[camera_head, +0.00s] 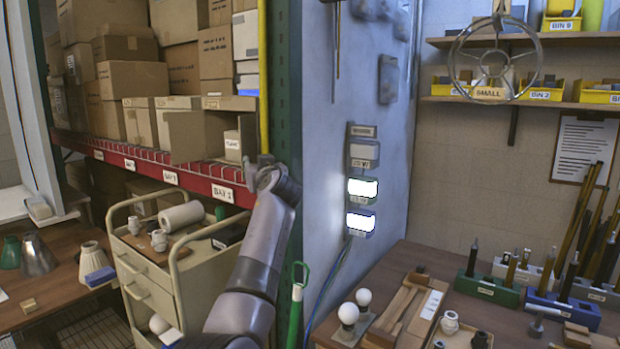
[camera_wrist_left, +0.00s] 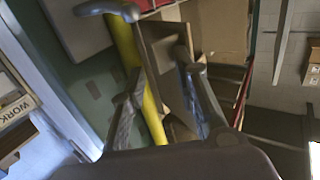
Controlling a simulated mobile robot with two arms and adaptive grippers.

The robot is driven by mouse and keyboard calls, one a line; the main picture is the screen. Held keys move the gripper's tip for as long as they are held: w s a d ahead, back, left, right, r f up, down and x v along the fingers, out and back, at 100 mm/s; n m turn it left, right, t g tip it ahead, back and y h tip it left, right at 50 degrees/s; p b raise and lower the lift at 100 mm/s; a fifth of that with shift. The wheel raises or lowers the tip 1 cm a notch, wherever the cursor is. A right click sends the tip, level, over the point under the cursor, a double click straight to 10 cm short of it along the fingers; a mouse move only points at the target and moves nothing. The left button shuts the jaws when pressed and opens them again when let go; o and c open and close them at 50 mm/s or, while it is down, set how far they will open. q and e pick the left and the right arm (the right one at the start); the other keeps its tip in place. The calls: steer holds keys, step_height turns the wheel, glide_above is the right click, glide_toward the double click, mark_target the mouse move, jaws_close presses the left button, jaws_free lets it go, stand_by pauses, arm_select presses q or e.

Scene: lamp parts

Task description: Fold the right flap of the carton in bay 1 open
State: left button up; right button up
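The carton (camera_head: 213,130) in bay 1 stands on the shelf with its open side facing me. Its left panel (camera_head: 187,138) stands out to the left and a top panel (camera_head: 230,103) sticks out above. A narrow panel (camera_head: 248,135) shows at its right side; I cannot tell surely how far it is folded. My left gripper (camera_head: 268,168) is just right of and below the carton, near the yellow post. In the left wrist view my gripper (camera_wrist_left: 148,38) has its fingers apart, with brown cardboard (camera_wrist_left: 163,70) beyond them. My right gripper is out of view.
The yellow post (camera_head: 263,80) and green rack upright (camera_head: 284,100) stand close to my gripper. A small labelled box (camera_head: 232,146) sits in the carton. The red shelf edge (camera_head: 150,168) runs below, with a cream cart (camera_head: 170,265) in front.

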arm_select(q)
steer(key=shift+s+d+f, duration=0.15)
steer(key=shift+d, duration=0.75)
steer(key=s+d+b, duration=0.2)
steer(key=s+d, duration=0.5)
steer(key=d, duration=0.7)
steer(key=shift+s+f, duration=0.15)
steer(key=shift+f, duration=0.05)
